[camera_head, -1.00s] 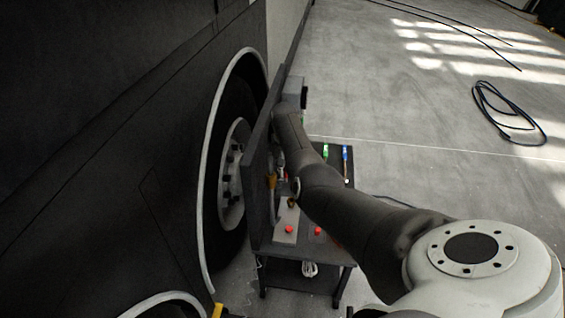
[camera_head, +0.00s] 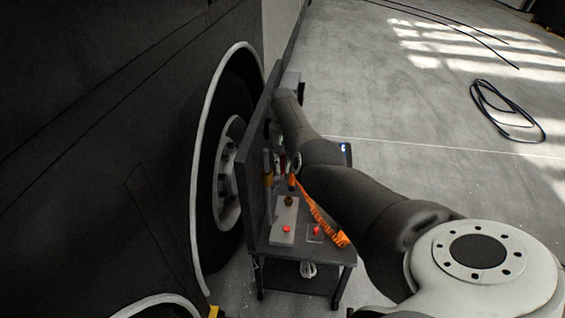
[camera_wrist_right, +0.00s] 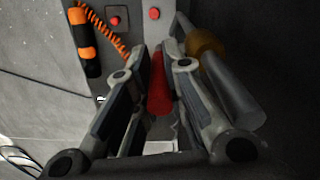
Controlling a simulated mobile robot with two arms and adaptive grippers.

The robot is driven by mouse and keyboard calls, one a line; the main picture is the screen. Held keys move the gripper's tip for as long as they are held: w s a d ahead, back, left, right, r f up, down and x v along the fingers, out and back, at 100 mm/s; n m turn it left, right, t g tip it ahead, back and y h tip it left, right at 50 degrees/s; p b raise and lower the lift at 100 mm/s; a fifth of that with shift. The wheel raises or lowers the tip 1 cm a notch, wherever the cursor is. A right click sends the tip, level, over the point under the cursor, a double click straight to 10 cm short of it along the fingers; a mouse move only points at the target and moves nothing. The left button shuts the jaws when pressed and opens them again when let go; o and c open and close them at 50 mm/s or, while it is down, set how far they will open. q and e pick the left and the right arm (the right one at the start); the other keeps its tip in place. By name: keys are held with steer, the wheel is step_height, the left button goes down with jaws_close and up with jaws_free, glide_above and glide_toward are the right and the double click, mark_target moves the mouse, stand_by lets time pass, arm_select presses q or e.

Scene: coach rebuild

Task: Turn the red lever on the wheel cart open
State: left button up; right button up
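The wheel cart (camera_head: 265,256) is a dark bench with an upright panel beside the vehicle's wheel. The red lever (camera_wrist_right: 158,88) is a red cylindrical handle in the middle of the right wrist view. My right gripper (camera_wrist_right: 156,62) has one finger on each side of this handle. Its fingertips are close together and appear shut on it, though exact contact is hard to see. In the head view my right arm reaches over the cart to the panel and largely hides the gripper and lever. My left gripper is not in view.
Red buttons (camera_head: 286,229) sit on the cart top near an orange coiled cord (camera_head: 318,208). A dark cylinder (camera_wrist_right: 230,85) with a yellow-brown end lies close to the right finger. The vehicle wheel (camera_head: 229,170) is left of the panel. Open floor lies right, with a coiled cable (camera_head: 503,112).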

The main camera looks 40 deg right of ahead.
steer(key=shift+o, duration=1.3)
steer(key=shift+w+r, duration=0.1)
steer(key=shift+w, duration=0.05)
steer(key=shift+d, duration=0.1)
step_height(320, 180, up, 12)
steer(key=shift+f, duration=0.1)
